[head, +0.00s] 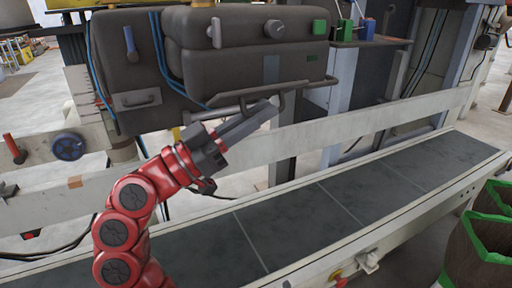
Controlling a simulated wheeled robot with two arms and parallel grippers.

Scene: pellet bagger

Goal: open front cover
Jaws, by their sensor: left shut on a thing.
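The front cover (255,72) seems to be the dark grey housing face of the bagger, at the upper middle of the head view. A thin dark bar handle (318,84) runs along its lower edge. My left gripper (272,106), on a red arm from below left, reaches up to the left end of this handle. Its jaws are shut on the handle, though the fingers partly hide the contact. I cannot tell whether the cover has swung at all. My right gripper is out of view.
A grey belt conveyor (310,210) with pale side rails runs below the housing. Bags with green rims (490,225) stand at the lower right. A blue handwheel (68,146) and a red knob (12,146) are at the left. Blue hoses (160,48) hang on the housing.

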